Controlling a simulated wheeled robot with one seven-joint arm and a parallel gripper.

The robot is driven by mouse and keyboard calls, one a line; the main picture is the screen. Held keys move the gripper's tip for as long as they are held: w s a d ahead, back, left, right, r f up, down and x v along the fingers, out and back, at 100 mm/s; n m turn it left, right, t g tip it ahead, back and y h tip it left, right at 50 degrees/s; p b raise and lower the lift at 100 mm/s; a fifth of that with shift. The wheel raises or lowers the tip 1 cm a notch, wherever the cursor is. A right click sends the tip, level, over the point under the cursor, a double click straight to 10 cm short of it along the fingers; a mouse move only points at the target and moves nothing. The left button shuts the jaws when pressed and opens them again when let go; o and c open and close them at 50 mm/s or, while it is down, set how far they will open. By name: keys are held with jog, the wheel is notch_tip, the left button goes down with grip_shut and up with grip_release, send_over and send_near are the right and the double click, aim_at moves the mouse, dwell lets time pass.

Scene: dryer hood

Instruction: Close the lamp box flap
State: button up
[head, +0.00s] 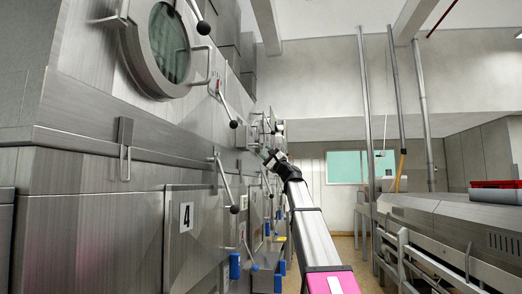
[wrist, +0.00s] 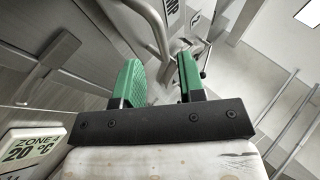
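My gripper (head: 266,156) is at the end of my outstretched arm, close to the steel wall of the dryer hood. In the wrist view, its two green fingers (wrist: 158,80) stand apart with nothing seen between them. In the head view, a small cluster of box-like fittings (head: 262,128) sticks out from the wall just above and behind the gripper. It may include the lamp box, but it is too small to tell which part is the flap or how far open it is. A curved metal bar (wrist: 152,24) lies beyond the fingers in the wrist view; I cannot tell if they touch.
The steel wall on the left carries a round window (head: 170,45), levers with black knobs (head: 234,124) and a door marked 4 (head: 186,216). A "ZONE 20 °C" sign (wrist: 32,146) is close by in the wrist view. Grey machinery (head: 455,215) stands right; a floor aisle lies between.

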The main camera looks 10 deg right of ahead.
jog(key=v, duration=0.5)
dwell(0.3)
jog(key=s+a+f+n+g+h, duration=0.1)
jog(key=a+f+n+g+h, duration=0.15)
jog(key=f, duration=1.25)
jog(key=a+f+n+g+h, duration=0.2)
jog(key=a+f+g, duration=0.1)
jog(key=f, duration=1.2)
jog(key=s+a+f+n+g+h, duration=0.1)
jog(key=a+f+n+g+h, duration=0.15)
jog(key=f, duration=1.25)
jog(key=s+f+n+g+h, duration=0.15)
jog(key=s+f, duration=0.25)
jog(key=f, duration=0.6)
jog(key=s+f+g+h, duration=0.1)
jog(key=s+f+g, duration=0.25)
jog(key=f, duration=0.55)
jog(key=s+d+f+n+g+h, duration=0.2)
jog(key=s+d+f+g+h, duration=0.1)
jog(key=s+f, duration=0.8)
jog(key=s+d+f+n+g+h, duration=0.2)
jog(key=s+f+h, duration=0.3)
jog(key=s+f, duration=0.7)
jog(key=shift+d+f+n+g, duration=0.2)
jog(key=shift+d+n+g, duration=0.2)
jog(key=shift+d, duration=0.5)
